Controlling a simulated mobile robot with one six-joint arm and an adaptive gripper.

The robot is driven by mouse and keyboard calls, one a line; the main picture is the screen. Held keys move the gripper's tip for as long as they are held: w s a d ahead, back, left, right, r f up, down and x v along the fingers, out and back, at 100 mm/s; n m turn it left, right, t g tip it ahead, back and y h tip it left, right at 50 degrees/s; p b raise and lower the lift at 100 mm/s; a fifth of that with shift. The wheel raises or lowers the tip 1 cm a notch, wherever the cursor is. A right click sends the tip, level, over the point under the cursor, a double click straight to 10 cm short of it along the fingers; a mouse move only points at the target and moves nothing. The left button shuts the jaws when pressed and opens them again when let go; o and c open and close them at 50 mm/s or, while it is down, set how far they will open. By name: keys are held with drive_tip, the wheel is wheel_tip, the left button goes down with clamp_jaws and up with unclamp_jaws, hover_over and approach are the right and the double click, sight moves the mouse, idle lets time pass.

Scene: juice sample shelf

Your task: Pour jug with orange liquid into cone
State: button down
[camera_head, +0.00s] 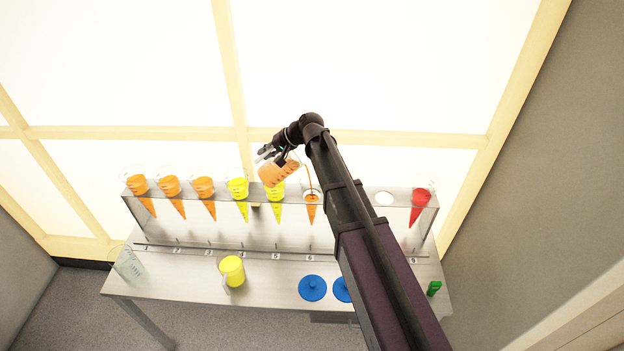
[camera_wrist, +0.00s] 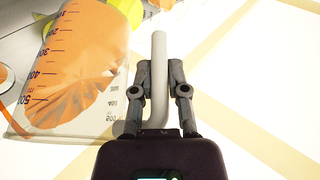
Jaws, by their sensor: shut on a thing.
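My gripper (camera_head: 270,153) is shut on the pale handle of the jug with orange liquid (camera_head: 279,172), holding it tilted above the rack. In the wrist view the fingers (camera_wrist: 158,76) clamp the handle, and the clear jug (camera_wrist: 75,68) with its scale marks lies tipped, with orange liquid inside. A thin orange stream runs from the jug's right side down into a cone (camera_head: 311,206) near the number 6. That cone holds orange liquid in its lower part, with its upper part clear.
The rack (camera_head: 350,197) also holds orange cones (camera_head: 170,186), yellow cones (camera_head: 238,189) and a red cone (camera_head: 419,205). An empty hole (camera_head: 384,198) shows right of my arm. A yellow jug (camera_head: 232,270), clear jug (camera_head: 128,263), blue discs (camera_head: 312,288) and green item (camera_head: 433,288) are on the table.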

drive_tip(key=shift+w+d+r+m+y+b, duration=0.15)
drive_tip(key=shift+d+y+b, duration=0.25)
drive_tip(key=shift+y+b, duration=0.2)
drive_tip(key=shift+w+d+f+m+y+b, duration=0.1)
drive_tip(key=shift+w+d+m+y+b, duration=0.05)
drive_tip(key=shift+d+y+b, duration=0.35)
idle(5.1)
drive_tip(key=shift+a, duration=0.1)
drive_tip(key=shift+s+a+r+h+p, duration=0.15)
drive_tip(key=shift+a+r+h+p, duration=0.15)
drive_tip(key=shift+a+h+p, duration=0.25)
drive_tip(key=shift+s+a+f+h+p, duration=0.1)
drive_tip(key=shift+s+a+h+p, duration=0.15)
drive_tip(key=shift+h+p, duration=0.45)
drive_tip(key=shift+s+a+f+n+h+p, duration=0.1)
drive_tip(key=shift+a+f+n+h+p, duration=0.2)
drive_tip(key=shift+a+n+h+p, duration=0.25)
drive_tip(key=shift+f, duration=0.1)
drive_tip(key=shift+d, duration=0.1)
drive_tip(key=shift+a+h, duration=0.25)
drive_tip(key=shift+h, duration=0.05)
